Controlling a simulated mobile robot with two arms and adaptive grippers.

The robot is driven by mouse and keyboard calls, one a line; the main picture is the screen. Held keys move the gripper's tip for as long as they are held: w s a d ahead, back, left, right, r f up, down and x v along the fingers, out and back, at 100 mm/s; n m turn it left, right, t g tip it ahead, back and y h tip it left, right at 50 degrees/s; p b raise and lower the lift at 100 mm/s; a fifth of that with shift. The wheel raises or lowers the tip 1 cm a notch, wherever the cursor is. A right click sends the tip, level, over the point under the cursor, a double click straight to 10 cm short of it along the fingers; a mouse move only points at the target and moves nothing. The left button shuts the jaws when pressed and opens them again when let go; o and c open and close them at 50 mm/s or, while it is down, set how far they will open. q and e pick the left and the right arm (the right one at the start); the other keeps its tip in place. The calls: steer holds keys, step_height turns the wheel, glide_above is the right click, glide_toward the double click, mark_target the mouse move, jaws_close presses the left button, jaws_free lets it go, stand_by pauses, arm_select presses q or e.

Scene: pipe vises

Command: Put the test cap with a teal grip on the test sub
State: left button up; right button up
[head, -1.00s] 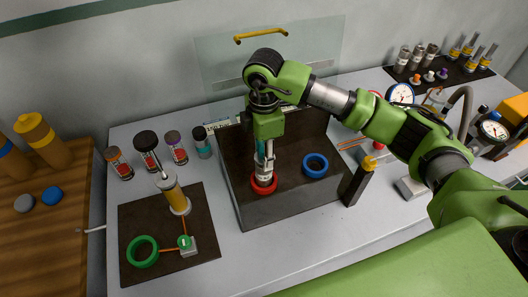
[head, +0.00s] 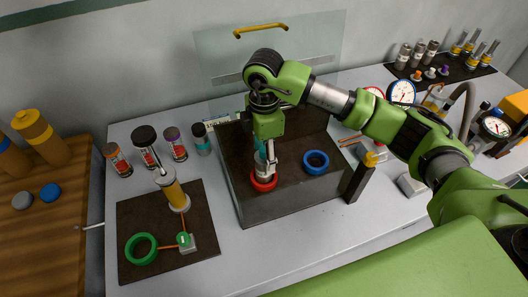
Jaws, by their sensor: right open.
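A silver, cylindrical test sub (head: 264,168) stands upright in a red ring (head: 263,184) on the dark box. A teal part (head: 261,149), seemingly the grip of the test cap, shows right above the silver body, between my fingers. It looks in line with the sub, but I cannot tell how well the cap is seated. My right gripper (head: 268,157) comes down from above, open around the teal part, and hides much of it. My left gripper is not in view.
A blue ring (head: 315,162) lies on the dark box (head: 290,205) right of the red one. A clear shield (head: 215,60) with a yellow handle stands behind. Several capped cylinders (head: 176,146) stand left. A dark mat (head: 140,215) holds a green ring (head: 141,248). Gauges (head: 401,93) are at right.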

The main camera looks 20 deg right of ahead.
step_height(320, 180, up, 12)
stand_by(0.5)
stand_by(0.4)
